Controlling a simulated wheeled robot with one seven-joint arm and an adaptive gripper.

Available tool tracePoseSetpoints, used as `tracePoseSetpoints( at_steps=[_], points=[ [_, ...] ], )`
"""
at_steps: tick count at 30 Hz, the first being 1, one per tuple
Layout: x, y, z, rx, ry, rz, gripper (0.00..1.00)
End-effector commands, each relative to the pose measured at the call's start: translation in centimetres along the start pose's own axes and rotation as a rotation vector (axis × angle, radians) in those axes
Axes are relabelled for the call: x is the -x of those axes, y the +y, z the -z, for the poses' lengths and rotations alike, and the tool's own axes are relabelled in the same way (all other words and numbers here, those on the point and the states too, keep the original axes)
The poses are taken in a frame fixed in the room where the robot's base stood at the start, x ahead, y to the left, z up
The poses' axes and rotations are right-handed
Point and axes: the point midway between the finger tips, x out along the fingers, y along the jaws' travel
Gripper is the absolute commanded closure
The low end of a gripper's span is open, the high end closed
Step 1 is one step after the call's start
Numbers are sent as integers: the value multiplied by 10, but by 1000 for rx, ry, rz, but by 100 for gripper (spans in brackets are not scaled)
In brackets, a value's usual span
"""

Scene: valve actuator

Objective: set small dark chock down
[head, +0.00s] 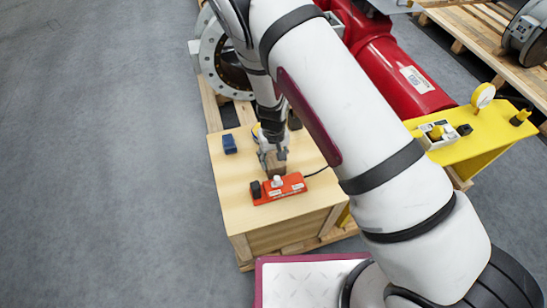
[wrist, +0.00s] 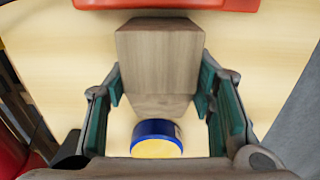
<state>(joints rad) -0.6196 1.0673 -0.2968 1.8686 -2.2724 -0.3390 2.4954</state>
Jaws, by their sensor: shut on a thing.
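The small dark chock (wrist: 160,60) is a brown wood-grained block with a sloped face. My gripper (wrist: 160,92) is shut on it, with a green pad at each side. In the head view, my gripper (head: 275,153) points down over the wooden crate top (head: 230,190), and the chock (head: 277,169) shows at its tips, just behind the red power strip. I cannot tell whether the chock's underside touches the crate top.
The red power strip (head: 280,189) lies close in front of the chock. A blue block (head: 229,143) sits at the crate's back left. A blue and yellow round thing (wrist: 157,139) is close to the chock in the wrist view. The crate's left front is bare.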

Motion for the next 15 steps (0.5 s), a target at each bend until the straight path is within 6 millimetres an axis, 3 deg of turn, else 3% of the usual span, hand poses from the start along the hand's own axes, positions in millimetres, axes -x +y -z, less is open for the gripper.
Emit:
tracePoseSetpoints(
  at_steps=[7,8,9,10,15],
  points=[
    [-3,0,0,0,0,0,86],
    [-3,0,0,0,0,0,46],
    [-2,0,0,0,0,0,37],
    [-2,0,0,0,0,0,30],
    [-2,0,0,0,0,0,30]
  ],
)
